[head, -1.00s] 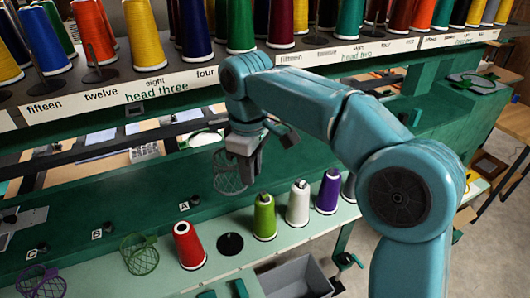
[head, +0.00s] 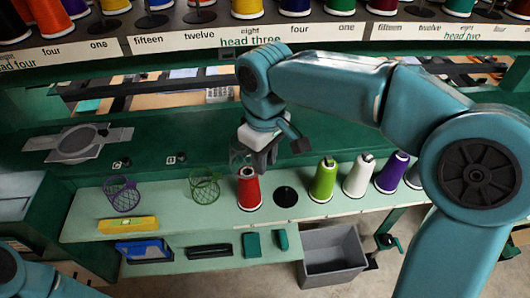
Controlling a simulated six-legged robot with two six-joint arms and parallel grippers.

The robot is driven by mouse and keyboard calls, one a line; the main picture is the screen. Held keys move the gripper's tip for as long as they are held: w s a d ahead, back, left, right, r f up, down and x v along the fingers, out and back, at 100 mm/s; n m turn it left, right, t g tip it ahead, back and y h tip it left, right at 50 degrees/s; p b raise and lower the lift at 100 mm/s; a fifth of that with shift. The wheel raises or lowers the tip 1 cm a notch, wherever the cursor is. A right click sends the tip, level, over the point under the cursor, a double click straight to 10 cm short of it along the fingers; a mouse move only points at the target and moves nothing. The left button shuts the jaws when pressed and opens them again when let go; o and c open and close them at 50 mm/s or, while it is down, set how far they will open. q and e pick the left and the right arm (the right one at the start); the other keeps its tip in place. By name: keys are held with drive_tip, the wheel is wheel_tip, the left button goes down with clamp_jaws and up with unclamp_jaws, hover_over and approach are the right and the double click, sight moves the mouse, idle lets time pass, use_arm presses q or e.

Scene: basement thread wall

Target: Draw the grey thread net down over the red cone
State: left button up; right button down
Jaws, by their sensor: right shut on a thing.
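The red cone (head: 248,192) stands upright on the pale green shelf, left of an empty dark round peg base (head: 285,197). My right gripper (head: 262,162) is just above and behind the cone's top, shut on the grey thread net (head: 238,156). Only part of the net shows, to the left of the jaws; the rest is hidden by the gripper. I cannot tell whether the net touches the cone's tip. A bit of my left arm shows at the lower left, but its gripper is out of view.
A green net (head: 204,187) and a purple net (head: 122,194) stand left of the cone. Green (head: 324,182), white (head: 358,178) and purple (head: 392,172) cones stand to the right. A grey bin (head: 333,258) is below. A yellow level (head: 128,224) lies at the shelf's left.

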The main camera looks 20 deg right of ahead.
drive_tip(key=shift+w+f+b, duration=0.1)
drive_tip(key=shift+f+b, duration=5.9)
drive_tip(key=shift+f, duration=1.5)
drive_tip(key=c, duration=0.9)
unclamp_jaws()
wheel_tip(320, 180, up, 16)
drive_tip(key=p, duration=0.3)
drive_tip(key=shift+r, duration=0.2)
